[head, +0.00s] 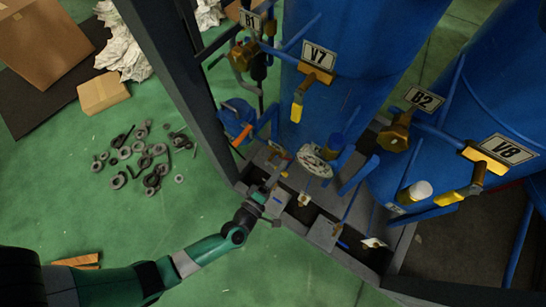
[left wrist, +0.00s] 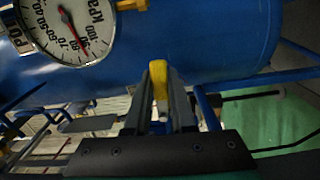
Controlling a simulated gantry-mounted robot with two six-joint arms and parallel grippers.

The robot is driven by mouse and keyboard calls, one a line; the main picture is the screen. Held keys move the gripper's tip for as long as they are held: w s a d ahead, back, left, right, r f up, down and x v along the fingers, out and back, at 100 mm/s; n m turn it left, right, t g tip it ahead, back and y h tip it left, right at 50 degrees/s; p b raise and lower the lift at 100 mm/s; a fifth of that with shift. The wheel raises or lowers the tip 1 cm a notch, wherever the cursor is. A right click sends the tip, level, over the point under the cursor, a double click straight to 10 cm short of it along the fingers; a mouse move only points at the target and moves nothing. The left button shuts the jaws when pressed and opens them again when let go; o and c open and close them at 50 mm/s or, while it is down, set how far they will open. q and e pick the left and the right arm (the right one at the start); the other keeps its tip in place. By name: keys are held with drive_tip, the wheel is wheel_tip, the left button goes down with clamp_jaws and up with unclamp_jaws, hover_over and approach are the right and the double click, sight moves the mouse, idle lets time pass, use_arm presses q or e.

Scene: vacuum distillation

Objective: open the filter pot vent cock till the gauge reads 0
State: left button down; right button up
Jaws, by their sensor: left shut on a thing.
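The pressure gauge (head: 315,161) has a white round face and sits low in front of the left blue tank. It also shows in the left wrist view (left wrist: 72,28), cut by the top edge. Its red needle points down and right, near the high-numbered end of the kPa scale, well away from 0. My left gripper (head: 278,178) is just left of and below the gauge. In the left wrist view, my left gripper (left wrist: 160,100) is shut on a yellow cock handle (left wrist: 159,76) standing between its fingers. The valve body is mostly hidden. My right gripper is not in view.
Blue tanks (head: 360,65) stand behind, with yellow-handled valves tagged V7 (head: 319,57) and V8 (head: 507,149). Blue pipes and a dark frame crowd the gripper. Loose grey fittings (head: 146,160) and boxes (head: 102,92) lie on the green floor at left.

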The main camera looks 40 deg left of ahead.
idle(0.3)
use_arm(q)
drive_tip(key=c, duration=0.8)
unclamp_jaws()
drive_tip(key=shift+o, duration=0.2)
drive_tip(key=s+d+p, duration=0.2)
drive_tip(key=s+p, duration=0.1)
drive_tip(key=s, duration=0.8)
drive_tip(key=shift+s, duration=0.25)
